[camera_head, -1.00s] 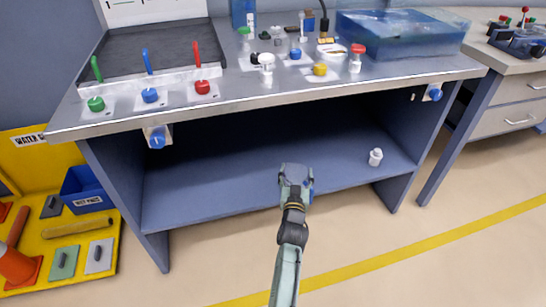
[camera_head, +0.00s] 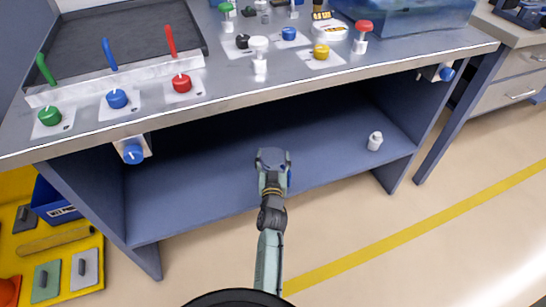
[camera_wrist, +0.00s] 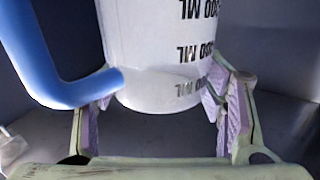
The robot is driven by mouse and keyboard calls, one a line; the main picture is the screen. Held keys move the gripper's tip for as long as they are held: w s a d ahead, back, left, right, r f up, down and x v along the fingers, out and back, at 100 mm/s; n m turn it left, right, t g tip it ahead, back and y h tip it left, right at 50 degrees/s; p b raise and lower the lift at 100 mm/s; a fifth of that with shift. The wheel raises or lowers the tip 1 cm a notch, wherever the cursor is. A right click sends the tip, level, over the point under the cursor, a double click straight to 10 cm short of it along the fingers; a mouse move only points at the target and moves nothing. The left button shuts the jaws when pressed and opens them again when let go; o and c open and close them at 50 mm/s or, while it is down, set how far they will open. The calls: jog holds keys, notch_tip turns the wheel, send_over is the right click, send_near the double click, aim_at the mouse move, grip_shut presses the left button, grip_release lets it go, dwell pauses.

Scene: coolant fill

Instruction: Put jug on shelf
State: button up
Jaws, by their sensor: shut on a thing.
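The jug (camera_wrist: 155,50) is white with dark "ML" measuring marks and a blue handle (camera_wrist: 60,80) on its left side in the wrist view. In the head view my gripper (camera_head: 273,162) is under the bench top, over the lower shelf (camera_head: 190,195), and hides nearly all of the jug. I cannot tell whether the jug's base touches the shelf.
A small white bottle (camera_head: 375,141) stands on the shelf at the right. The bench top (camera_head: 215,105) overhangs the shelf, with blue knobs at the left (camera_head: 133,153) and right (camera_head: 446,73). The shelf's left part is clear.

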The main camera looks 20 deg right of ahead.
jog(key=shift+r, duration=0.15)
jog(key=o, duration=1.3)
jog(key=shift+f, duration=0.2)
jog(key=o, duration=0.5)
jog(key=shift+r, duration=0.25)
